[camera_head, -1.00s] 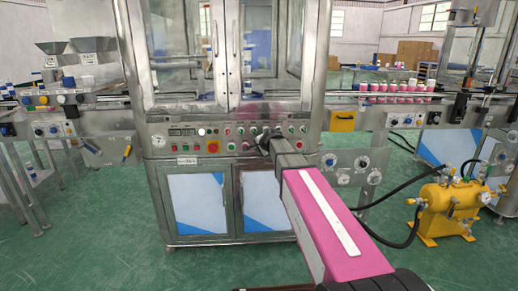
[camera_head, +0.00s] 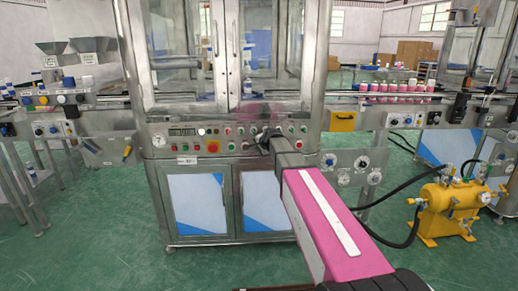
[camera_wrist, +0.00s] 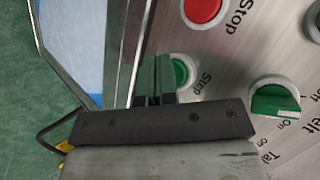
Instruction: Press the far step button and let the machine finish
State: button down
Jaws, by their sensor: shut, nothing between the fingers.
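The crimping machine (camera_head: 240,190) stands in front of me, with a steel control panel (camera_head: 165,152) across its middle. My gripper (camera_head: 265,138) reaches to the right part of this panel in the head view, its tip small and dark there. In the wrist view, my gripper (camera_wrist: 153,80) is shut, with nothing between its two green-dark fingers. A green button (camera_wrist: 181,72) marked "Step" is just right of the fingertips and partly hidden by them. I cannot tell whether the tips touch it. A red "Stop" button (camera_wrist: 203,9) sits above it.
A green rotary knob (camera_wrist: 276,101) lies right of the Step button. A conveyor with a row of pink-and-white cans (camera_head: 395,87) runs to the right. A yellow tank (camera_head: 450,205) with black hoses stands on the floor at right. Glass doors (camera_head: 222,60) rise above the panel.

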jog(key=shift+w, duration=0.2)
jog(key=shift+s, duration=0.1)
dwell(0.4)
jog(key=shift+s, duration=0.7)
jog(key=shift+s, duration=0.15)
jog(key=s, duration=0.4)
jog(key=shift+s, duration=0.4)
dwell(0.5)
